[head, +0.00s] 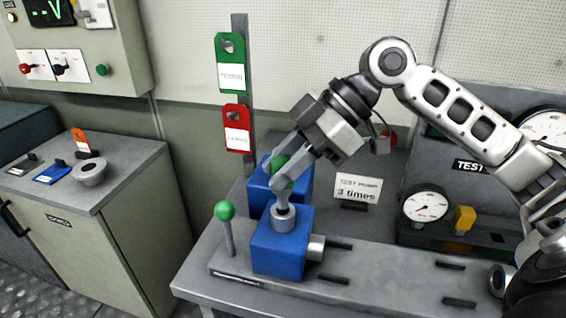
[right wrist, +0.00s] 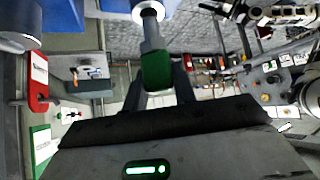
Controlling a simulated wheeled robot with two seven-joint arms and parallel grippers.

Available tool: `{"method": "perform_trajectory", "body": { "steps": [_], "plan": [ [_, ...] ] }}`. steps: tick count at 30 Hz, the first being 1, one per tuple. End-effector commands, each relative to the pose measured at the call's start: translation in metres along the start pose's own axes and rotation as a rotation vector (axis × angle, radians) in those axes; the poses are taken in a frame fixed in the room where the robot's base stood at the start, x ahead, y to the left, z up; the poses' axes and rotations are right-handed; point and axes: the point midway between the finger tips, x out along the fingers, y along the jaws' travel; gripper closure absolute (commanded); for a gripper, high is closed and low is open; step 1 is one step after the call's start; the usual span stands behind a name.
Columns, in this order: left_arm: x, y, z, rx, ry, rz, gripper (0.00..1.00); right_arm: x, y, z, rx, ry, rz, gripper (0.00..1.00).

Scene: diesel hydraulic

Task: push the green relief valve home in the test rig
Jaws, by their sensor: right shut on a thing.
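The green relief valve (head: 280,164) is in the jaws of my right gripper (head: 284,180), above the front blue block of the test rig (head: 278,252). In the right wrist view, the green valve (right wrist: 157,72) sits between the fingers. Its grey stem points at a bright round fitting (right wrist: 148,9). In the head view, the gripper's fingers hide part of the valve, and its lower end meets or stands just over the round grey port (head: 284,213) on top of the block. I cannot tell how deep it sits. My left gripper is not in view.
A green-knobbed lever (head: 225,211) stands left of the block. A second blue block (head: 258,184) is behind. A green tag (head: 230,62) and a red tag (head: 238,128) hang on a post. A sign (head: 358,188) and gauge (head: 425,205) stand right. A cabinet (head: 120,170) is at left.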

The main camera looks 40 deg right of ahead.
Motion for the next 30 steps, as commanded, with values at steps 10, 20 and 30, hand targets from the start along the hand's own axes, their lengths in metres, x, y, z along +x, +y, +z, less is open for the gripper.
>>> {"method": "perform_trajectory", "body": {
  "steps": [10, 20, 30],
  "plan": [
    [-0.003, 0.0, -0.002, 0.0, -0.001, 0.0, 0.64, 0.0, 0.0, 0.0, 0.0, 0.001, 0.0, 0.99],
    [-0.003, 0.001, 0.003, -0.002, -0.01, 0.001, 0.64, 0.001, 0.0, 0.001, 0.0, 0.001, 0.0, 0.99],
    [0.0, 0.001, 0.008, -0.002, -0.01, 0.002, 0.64, 0.007, 0.0, 0.007, 0.0, 0.001, 0.0, 0.99]
  ]
}}
